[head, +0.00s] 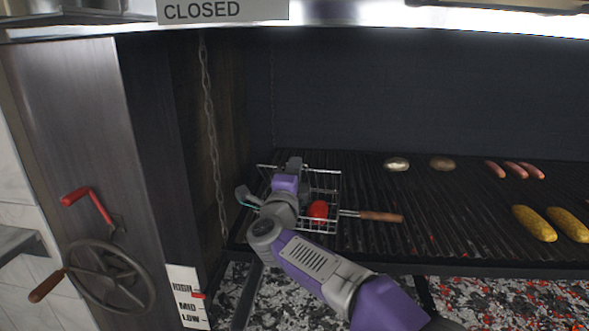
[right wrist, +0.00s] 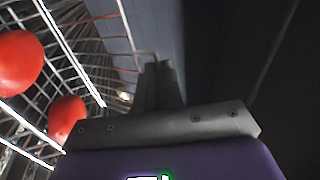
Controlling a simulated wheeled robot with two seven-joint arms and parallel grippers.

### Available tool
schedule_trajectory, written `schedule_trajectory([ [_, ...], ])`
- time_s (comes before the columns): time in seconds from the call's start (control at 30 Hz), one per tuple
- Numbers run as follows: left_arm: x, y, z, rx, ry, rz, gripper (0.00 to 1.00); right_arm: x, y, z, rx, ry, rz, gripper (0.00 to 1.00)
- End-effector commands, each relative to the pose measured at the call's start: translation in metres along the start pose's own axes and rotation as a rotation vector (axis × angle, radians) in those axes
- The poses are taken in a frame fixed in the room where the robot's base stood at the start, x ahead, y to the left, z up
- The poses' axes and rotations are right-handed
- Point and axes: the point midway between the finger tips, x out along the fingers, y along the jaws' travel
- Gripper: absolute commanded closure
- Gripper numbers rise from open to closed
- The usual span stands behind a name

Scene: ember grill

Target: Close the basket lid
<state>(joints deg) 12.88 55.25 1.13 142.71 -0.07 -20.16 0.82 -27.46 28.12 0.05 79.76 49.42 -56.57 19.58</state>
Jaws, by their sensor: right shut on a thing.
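The wire basket (head: 334,225) stands on the grill at its front left, with a wooden handle (head: 380,216) pointing right. A red tomato (head: 318,210) shows inside; the right wrist view shows two red tomatoes (right wrist: 16,60) behind the wires. The wire lid (head: 325,171) seems raised at the back of the basket; its exact angle is hard to tell. My right gripper (head: 293,163) is at the basket's upper left. In the right wrist view its fingers (right wrist: 157,75) are shut on a thin wire, apparently the lid's edge. My arm hides the basket's left part. My left gripper is out of view.
Two mushrooms (head: 397,164), several sausages (head: 515,170) and corn cobs (head: 534,223) lie on the grate (head: 450,215) to the right. A chain (head: 209,130) hangs left of the basket. A crank wheel (head: 105,275) is on the left pillar. Coals lie below.

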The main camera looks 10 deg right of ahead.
Motion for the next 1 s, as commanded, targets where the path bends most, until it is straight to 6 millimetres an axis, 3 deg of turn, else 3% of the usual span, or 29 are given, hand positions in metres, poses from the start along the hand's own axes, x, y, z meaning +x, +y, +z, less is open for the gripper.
schedule_trajectory([
  [0.1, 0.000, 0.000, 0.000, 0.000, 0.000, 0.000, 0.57, 0.000, 0.001, 0.000, -0.001, 0.000, 0.002, 0.83],
  [0.47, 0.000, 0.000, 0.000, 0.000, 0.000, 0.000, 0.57, -0.006, 0.000, 0.000, 0.000, -0.001, 0.000, 0.83],
  [1.0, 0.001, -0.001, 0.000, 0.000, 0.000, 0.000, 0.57, -0.072, 0.000, 0.000, -0.001, 0.000, 0.000, 0.83],
])
